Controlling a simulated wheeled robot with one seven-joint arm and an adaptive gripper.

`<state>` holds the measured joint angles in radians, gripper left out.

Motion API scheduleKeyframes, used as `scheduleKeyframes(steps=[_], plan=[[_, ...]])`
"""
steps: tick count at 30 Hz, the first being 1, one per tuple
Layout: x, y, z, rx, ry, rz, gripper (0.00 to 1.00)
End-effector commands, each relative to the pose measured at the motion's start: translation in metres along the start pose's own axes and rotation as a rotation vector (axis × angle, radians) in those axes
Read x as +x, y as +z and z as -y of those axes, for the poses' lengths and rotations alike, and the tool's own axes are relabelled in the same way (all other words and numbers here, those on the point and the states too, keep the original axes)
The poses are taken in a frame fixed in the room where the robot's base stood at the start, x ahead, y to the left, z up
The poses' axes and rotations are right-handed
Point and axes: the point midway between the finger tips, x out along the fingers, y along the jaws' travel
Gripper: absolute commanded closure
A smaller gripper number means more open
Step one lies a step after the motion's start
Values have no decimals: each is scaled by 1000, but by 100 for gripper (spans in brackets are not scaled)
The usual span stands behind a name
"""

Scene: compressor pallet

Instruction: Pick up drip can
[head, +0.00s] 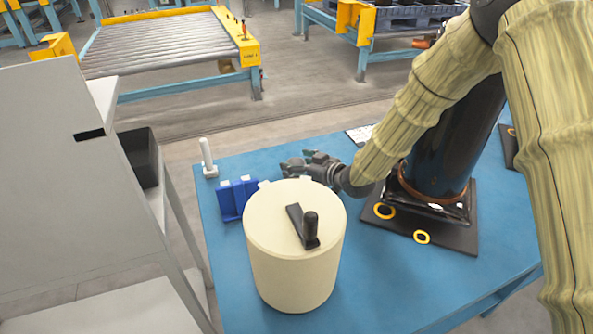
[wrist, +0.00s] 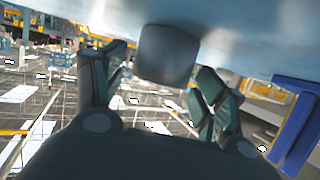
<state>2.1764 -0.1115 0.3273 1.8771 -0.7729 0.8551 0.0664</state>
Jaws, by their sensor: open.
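A small dark grey-blue can (wrist: 168,55), which I take to be the drip can, shows in the wrist view against the blue table (wrist: 240,25). That view is upside down, so the can stands on the tabletop. My gripper (wrist: 160,85) is open, with one finger on each side of the can and visible gaps at both sides. In the head view my gripper (head: 290,164) is low over the table's far side, just behind the cream drum, pointing left. There I cannot separate the can from the dark fingers.
The cream drum (head: 290,270) with a black handle stands close in front of my gripper. A blue holder (head: 236,198) and a white upright piece (head: 208,158) are to the left. A black mat (head: 450,237) with yellow rings lies right.

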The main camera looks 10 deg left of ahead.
Motion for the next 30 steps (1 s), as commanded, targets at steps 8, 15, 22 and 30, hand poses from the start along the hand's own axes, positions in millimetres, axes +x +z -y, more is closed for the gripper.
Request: scheduleKeyframes(steps=[8, 15, 22, 30], plan=[[-1, 0, 0, 0, 1, 0, 63], [0, 0, 0, 0, 0, 0, 81], [-2, -5, 0, -1, 0, -1, 81], [-16, -35, -1, -1, 1, -1, 81]])
